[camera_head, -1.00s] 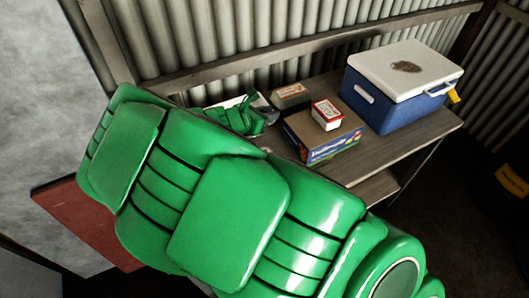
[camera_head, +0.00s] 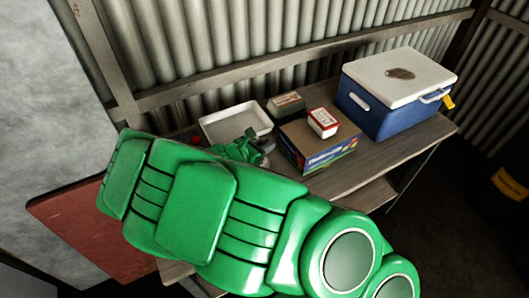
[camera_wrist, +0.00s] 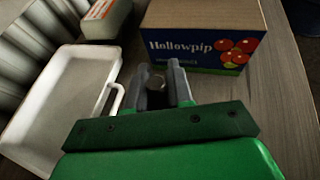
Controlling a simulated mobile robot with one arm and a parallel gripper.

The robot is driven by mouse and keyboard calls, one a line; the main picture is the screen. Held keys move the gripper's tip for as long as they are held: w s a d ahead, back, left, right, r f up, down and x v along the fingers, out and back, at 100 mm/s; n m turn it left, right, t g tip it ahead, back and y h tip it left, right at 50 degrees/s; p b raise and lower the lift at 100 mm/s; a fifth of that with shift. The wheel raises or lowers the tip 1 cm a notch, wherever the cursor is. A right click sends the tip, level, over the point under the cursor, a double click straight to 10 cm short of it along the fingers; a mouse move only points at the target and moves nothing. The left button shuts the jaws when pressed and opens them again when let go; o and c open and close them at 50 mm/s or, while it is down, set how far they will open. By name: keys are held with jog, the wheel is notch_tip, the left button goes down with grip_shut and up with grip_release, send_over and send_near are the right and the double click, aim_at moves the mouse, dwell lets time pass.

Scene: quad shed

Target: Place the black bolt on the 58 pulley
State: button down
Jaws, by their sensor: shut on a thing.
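My gripper (camera_wrist: 162,92) is shut on a small, dark, round-topped thing (camera_wrist: 155,82), which looks like the black bolt. Only its top shows between the grey fingers in the wrist view. In the head view my gripper (camera_head: 262,150) is over the bench, just in front of the white tray (camera_head: 212,136) and left of the cardboard box; what it holds is too small to make out there. I cannot make out a pulley marked 58 in either view.
The cardboard Hollowpip box (camera_head: 293,144) carries a small red and white box (camera_head: 322,123). Another small box (camera_head: 286,104) stands behind it. A blue cooler (camera_head: 385,110) with a white lid is at the right. The wooden bench (camera_head: 395,150) has free room in front.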

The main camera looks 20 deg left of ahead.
jog(key=shift+f, duration=1.7)
jog(key=shift+f, duration=0.1)
jog(key=c, duration=1)
grip_release()
jog(key=v, duration=1.2)
